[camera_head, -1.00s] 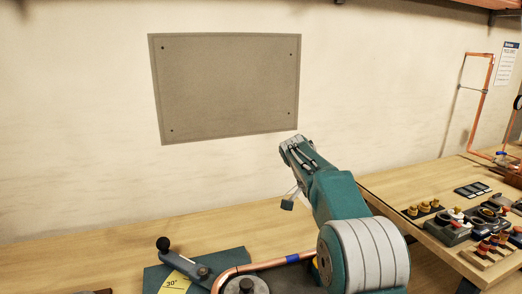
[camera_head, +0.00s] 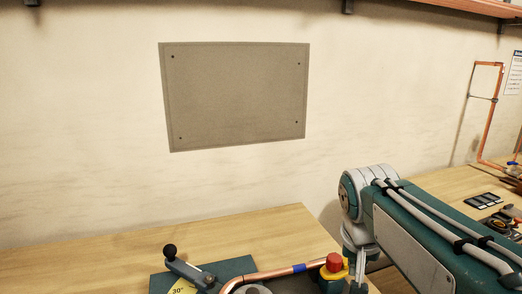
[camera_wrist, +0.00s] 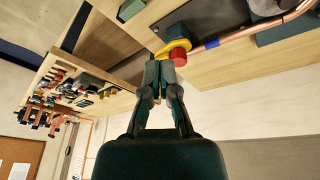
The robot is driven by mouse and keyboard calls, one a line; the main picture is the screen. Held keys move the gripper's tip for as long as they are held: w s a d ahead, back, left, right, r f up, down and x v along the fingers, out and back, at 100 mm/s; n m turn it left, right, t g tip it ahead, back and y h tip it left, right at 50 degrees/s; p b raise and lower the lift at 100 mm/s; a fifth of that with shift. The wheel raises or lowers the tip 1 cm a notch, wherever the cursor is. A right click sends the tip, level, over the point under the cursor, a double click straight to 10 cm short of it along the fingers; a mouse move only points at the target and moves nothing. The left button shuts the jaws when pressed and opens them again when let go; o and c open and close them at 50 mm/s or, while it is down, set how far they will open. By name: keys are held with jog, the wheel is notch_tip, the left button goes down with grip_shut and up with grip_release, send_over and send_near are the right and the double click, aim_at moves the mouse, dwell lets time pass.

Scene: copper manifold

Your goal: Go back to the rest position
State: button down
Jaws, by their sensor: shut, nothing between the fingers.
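My gripper (camera_wrist: 164,66) is shut and empty in the wrist view, with its fingertips together. Behind the fingertips in that view is a yellow piece with a red cap (camera_wrist: 179,57), on the end of a copper pipe (camera_wrist: 265,30). I cannot tell from this view how far apart they are. In the head view my arm comes in from the right, and the fingers cannot be made out. There the red cap (camera_head: 334,262) and the copper pipe (camera_head: 262,275) with a blue band lie near the bottom, left of my arm.
A bending tool (camera_head: 189,270) with a black knob and a yellow 30° label sits on the wooden bench (camera_head: 90,256). A grey panel (camera_head: 235,97) hangs on the wall. A side bench (camera_head: 445,182) with fittings stands at right, partly behind my arm.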

jog(key=s+a+f+n+t, duration=0.1)
jog(key=s+f, duration=0.2)
jog(key=s, duration=0.3)
jog(key=s+a+f+n+t+y, duration=0.1)
jog(key=s+f+n, duration=0.1)
jog(key=s, duration=0.4)
jog(key=shift+s+f+n+t+y, duration=0.3)
jog(key=shift+s+f, duration=0.05)
jog(key=shift+f, duration=0.4)
